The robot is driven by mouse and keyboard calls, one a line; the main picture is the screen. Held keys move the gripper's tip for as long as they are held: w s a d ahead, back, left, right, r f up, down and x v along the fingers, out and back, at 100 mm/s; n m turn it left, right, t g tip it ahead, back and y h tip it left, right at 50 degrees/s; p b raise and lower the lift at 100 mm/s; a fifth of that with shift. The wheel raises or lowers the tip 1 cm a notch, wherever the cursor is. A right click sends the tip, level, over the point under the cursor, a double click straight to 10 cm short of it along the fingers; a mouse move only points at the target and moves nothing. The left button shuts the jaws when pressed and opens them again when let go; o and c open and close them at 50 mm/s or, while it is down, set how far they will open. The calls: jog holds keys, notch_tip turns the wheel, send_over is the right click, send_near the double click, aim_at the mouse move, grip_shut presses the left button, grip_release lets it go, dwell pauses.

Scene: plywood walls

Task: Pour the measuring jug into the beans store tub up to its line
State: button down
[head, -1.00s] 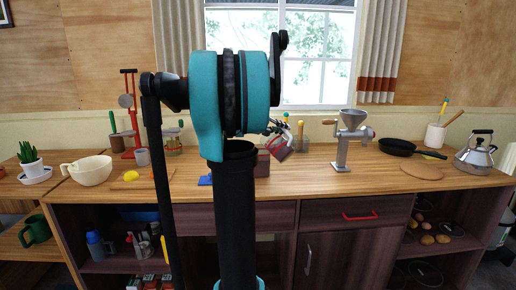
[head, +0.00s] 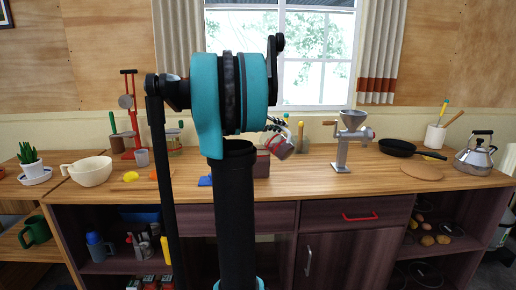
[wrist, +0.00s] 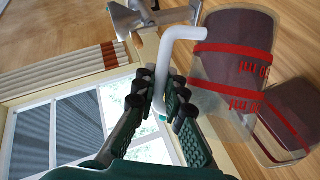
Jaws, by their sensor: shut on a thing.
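The measuring jug (wrist: 232,68) is clear, with a white handle, dark contents and red bands marked in ml. My gripper (wrist: 168,100) is shut on its handle. In the head view the jug (head: 279,148) hangs tilted above the worktop, beside my arm. A smaller clear tub with dark contents and a red band, apparently the beans store tub (wrist: 292,112), is close by the jug in the wrist view. It also shows in the head view (head: 262,164), below and left of the jug, partly behind my arm. Its fill level against the line and any falling stream cannot be made out.
A grey grinder (head: 346,145) stands right of the jug, with a black pan (head: 398,147) and kettle (head: 481,152) further right. A blue item (head: 205,181) lies left of the tub. A white bowl (head: 91,171) stands at left.

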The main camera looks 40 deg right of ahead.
jog(key=shift+w+a+r+n+g+b, duration=0.15)
jog(key=shift+w+r+n+g+b, duration=0.15)
jog(key=shift+w+r+n+b, duration=0.25)
dwell(0.6)
jog(key=shift+w+a+r+n+g+h+b, duration=0.1)
jog(key=shift+w+r+n+h+b, duration=0.1)
jog(key=shift+w, duration=0.35)
jog(key=shift+w+a+r+n+g+h+b, duration=0.15)
jog(key=shift+w+n, duration=0.1)
jog(key=shift+w, duration=0.35)
jog(key=shift+w+a+r+n+g+h+b, duration=0.1)
jog(key=shift+w+r+n+b, duration=0.1)
jog(key=shift+w, duration=0.35)
jog(key=shift+w+a+r+n+g+h+b, duration=0.1)
jog(key=shift+w+r+n+g+h+b, duration=0.15)
jog(key=shift+w+b, duration=0.2)
jog(key=shift+w+a+r+n+b, duration=0.1)
jog(key=shift+w+r+n+b, duration=0.05)
jog(key=shift+w+n+b, duration=0.2)
dwell(2.2)
